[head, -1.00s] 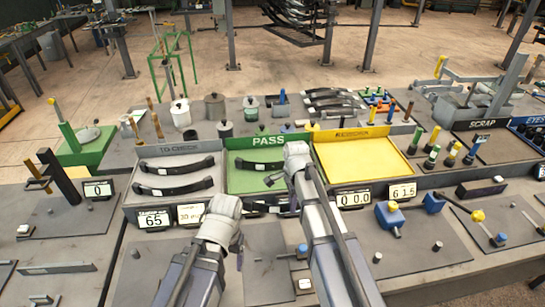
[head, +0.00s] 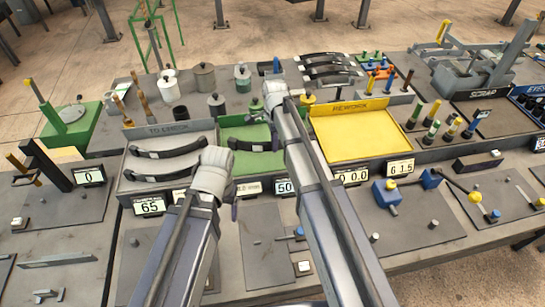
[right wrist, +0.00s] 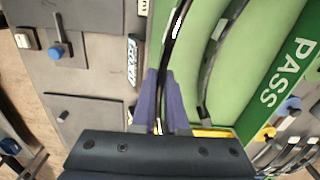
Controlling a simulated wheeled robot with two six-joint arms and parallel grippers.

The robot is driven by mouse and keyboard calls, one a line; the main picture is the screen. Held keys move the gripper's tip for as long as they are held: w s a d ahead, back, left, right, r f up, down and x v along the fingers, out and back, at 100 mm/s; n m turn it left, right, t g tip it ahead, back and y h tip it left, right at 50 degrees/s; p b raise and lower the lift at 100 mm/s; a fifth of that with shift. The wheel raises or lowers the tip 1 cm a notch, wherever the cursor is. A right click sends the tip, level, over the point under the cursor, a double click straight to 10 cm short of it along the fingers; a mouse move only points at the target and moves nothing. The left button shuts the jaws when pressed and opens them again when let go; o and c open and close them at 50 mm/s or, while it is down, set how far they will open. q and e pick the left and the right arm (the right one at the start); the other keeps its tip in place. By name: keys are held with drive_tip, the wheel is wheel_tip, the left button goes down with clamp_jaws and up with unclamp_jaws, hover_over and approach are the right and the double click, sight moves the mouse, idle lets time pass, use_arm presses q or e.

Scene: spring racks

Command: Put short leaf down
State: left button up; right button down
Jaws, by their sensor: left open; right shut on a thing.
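In the right wrist view my right gripper (right wrist: 165,90) is shut on a black curved leaf (right wrist: 177,35), which lies low over or on the near side of the green PASS tray (right wrist: 185,85). I cannot tell whether it touches the floor. A second black leaf (right wrist: 222,50) lies beside it, nearer the PASS label; it also shows in the head view (head: 252,145). In the head view my right arm hides part of the green tray (head: 258,163), and the held leaf is mostly hidden. My left gripper (head: 234,205) is open and empty in front of the trays.
The grey TO-CHECK tray (head: 132,182) on the left holds two black leaves (head: 168,150). The yellow REWORK tray (head: 350,135) on the right is empty. Number displays (head: 150,205) line the front edge. Several leaves (head: 328,68) lie on a rack behind.

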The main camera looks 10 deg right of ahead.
drive_tip(key=b, duration=0.4)
hover_over(274, 166)
wheel_tip(274, 166, down, 5)
wheel_tip(274, 166, down, 4)
drive_tip(key=b, duration=0.3)
drive_tip(key=shift+r+b, duration=0.15)
drive_tip(key=shift+b, duration=0.25)
drive_tip(key=c, duration=0.9)
unclamp_jaws()
drive_tip(key=shift+c, duration=0.2)
